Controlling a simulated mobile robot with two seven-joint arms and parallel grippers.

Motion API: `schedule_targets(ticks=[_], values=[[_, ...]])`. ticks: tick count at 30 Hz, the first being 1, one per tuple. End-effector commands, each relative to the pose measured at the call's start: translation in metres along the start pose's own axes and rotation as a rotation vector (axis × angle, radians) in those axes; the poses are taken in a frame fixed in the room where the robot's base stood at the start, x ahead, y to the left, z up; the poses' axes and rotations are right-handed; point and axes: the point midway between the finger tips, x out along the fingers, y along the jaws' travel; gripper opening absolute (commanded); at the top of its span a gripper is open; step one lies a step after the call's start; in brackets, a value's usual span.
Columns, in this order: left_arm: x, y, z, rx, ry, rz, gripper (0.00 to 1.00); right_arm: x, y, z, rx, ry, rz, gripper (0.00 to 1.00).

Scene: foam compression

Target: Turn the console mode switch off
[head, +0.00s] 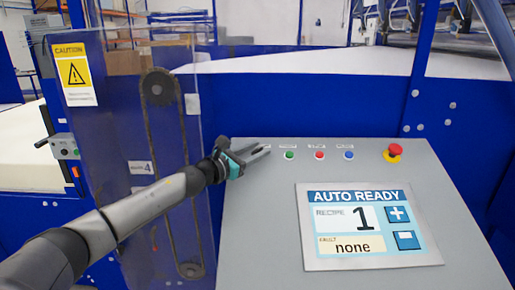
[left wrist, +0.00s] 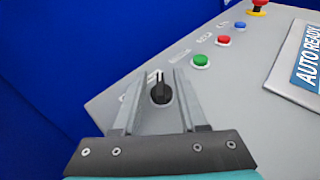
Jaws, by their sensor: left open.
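The mode switch is a small black knob (left wrist: 160,90) with a light pointer mark on the grey console (head: 260,240). In the left wrist view it stands between the two fingers of my open left gripper (left wrist: 155,100), with a gap on each side. In the head view my left gripper (head: 256,155) is over the console's top left corner and hides the switch. The console screen (head: 368,226) reads AUTO READY, recipe 1, fault none. My right gripper is not in view.
Right of the switch are a green button (head: 289,155), a red button (head: 319,155) and a blue button (head: 348,155). A red emergency stop (head: 395,150) on a yellow base is farther right. A clear guard panel (head: 120,120) with a caution sign stands left of the console.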

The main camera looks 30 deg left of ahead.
Motion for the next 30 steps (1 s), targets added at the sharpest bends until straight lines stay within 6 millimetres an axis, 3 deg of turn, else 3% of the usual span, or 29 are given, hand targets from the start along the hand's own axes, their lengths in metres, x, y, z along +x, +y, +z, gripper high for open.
schedule_targets(ticks=[13, 24, 30], values=[[0.0056, -0.0005, 0.0002, 0.000, 0.000, -0.001, 0.41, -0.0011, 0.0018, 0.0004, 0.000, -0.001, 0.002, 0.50], [0.0054, -0.0003, 0.0003, 0.000, 0.000, -0.001, 0.00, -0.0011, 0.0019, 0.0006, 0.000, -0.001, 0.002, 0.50], [0.0054, -0.0003, 0.0004, 0.000, 0.000, -0.001, 0.00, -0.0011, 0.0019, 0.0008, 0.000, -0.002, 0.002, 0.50]])
